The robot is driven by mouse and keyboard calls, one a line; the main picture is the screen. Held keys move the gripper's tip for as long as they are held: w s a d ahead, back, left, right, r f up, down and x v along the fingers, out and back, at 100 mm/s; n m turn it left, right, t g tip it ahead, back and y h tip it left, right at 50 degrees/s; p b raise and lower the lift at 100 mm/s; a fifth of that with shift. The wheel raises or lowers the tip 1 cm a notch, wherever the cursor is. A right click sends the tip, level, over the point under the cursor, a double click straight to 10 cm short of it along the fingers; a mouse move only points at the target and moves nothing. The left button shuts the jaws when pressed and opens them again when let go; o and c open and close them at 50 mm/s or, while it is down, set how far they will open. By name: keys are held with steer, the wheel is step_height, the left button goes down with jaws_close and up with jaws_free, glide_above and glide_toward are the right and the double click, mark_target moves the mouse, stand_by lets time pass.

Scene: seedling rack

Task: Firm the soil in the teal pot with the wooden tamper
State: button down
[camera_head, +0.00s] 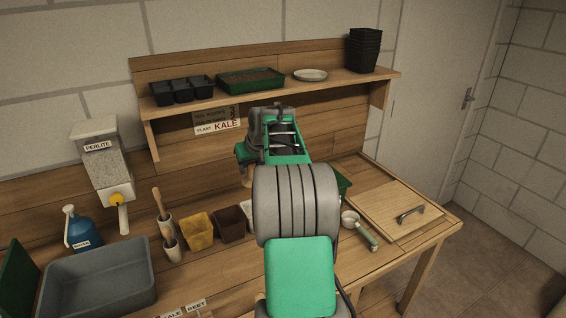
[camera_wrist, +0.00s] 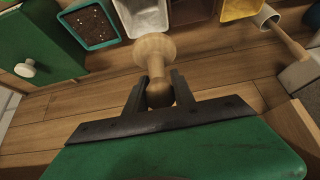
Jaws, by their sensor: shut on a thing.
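My gripper (camera_wrist: 160,90) is shut on the handle of the wooden tamper (camera_wrist: 154,55), seen in the wrist view. The tamper's round wooden head points away from the fingers. Part of the tamper (camera_head: 247,178) also shows in the head view, below the gripper, above the bench. The teal pot (camera_wrist: 117,38) stands at the upper left of the wrist view with dark, speckled soil (camera_wrist: 90,24) in it. The tamper is to the right of this pot in that picture and apart from it. My arm hides the teal pot in the head view.
A white pot (camera_wrist: 165,18), brown pot (camera_head: 230,225) and yellow pot (camera_head: 199,232) stand in a row beside the teal pot. A green box with a pale knob (camera_wrist: 25,69) is on its other side. A scoop (camera_head: 358,230) and wooden board (camera_head: 390,212) lie at right.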

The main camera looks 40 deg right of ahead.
steer(key=s+d+f, duration=0.2)
steer(key=s+d, duration=0.1)
steer(key=d, duration=0.9)
steer(key=shift+m+h, duration=0.3)
steer(key=shift+m, duration=0.1)
steer(key=f+b, duration=0.3)
steer(key=f, duration=0.1)
steer(key=f+b, duration=0.2)
steer(key=shift+s+a+f+b, duration=0.2)
steer(key=shift+s+f+b, duration=0.05)
steer(key=shift+f+b, duration=0.45)
steer(key=shift+f, duration=0.45)
steer(key=shift+f+b, duration=0.65)
steer(key=shift+f, duration=0.5)
step_height(320, 180, up, 10)
steer(key=p, duration=0.7)
steer(key=shift+f, duration=0.2)
